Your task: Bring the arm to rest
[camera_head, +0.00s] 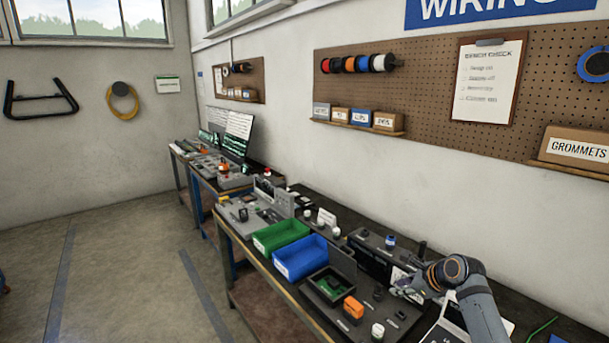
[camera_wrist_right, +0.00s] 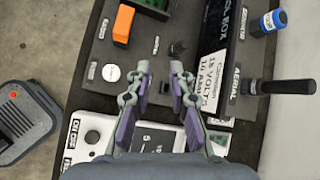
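My right gripper (camera_head: 408,285) is at the right of the head view, above the bench. In the right wrist view the right gripper (camera_wrist_right: 159,80) has its two fingers apart, with nothing between them. It is above the dark equipment panel, near a black knob (camera_wrist_right: 178,48) and a white round button (camera_wrist_right: 111,72). An orange block (camera_wrist_right: 124,22) is on the panel, left of the fingers; the orange block also shows in the head view (camera_head: 353,307). My left gripper does not show.
A blue bin (camera_head: 300,257) and a green bin (camera_head: 280,235) stand on the bench, left of the panel. A blue-capped knob (camera_wrist_right: 268,22) and a black antenna-like rod (camera_wrist_right: 285,87) stick out at the right in the wrist view. The floor at left (camera_head: 120,270) is clear.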

